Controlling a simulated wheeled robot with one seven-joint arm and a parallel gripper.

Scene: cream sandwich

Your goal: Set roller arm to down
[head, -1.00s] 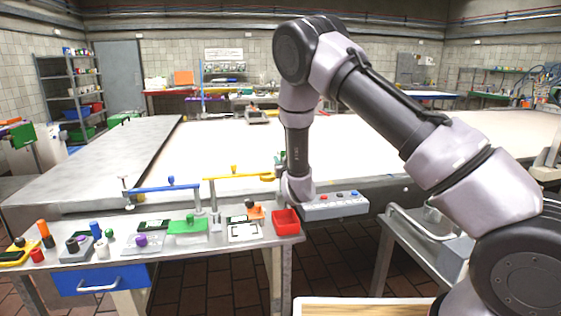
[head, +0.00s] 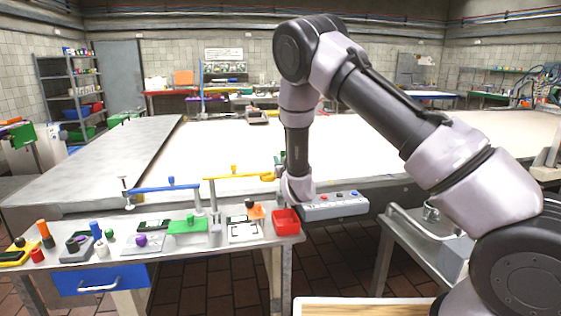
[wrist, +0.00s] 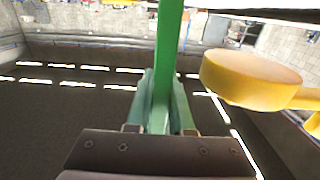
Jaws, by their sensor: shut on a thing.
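In the wrist view, my gripper (wrist: 163,100) has its green fingers closed around a narrow green bar (wrist: 168,40), which runs up to the top edge. A round yellow end piece (wrist: 245,80) on a yellow arm is just right of the bar, apart from the fingers. In the head view, a yellow arm (head: 222,178) and a blue arm (head: 160,188) stand level on posts at the table's back edge. I cannot tell for sure which part is the roller arm. My gripper is mostly hidden there behind my own wrist, beside the yellow arm's right end.
The small grey table (head: 205,256) holds a red bin (head: 286,222), a green block (head: 187,226) and several small parts. A grey button box (head: 335,205) with coloured buttons is right of my wrist. A large pale conveyor surface (head: 220,145) lies behind.

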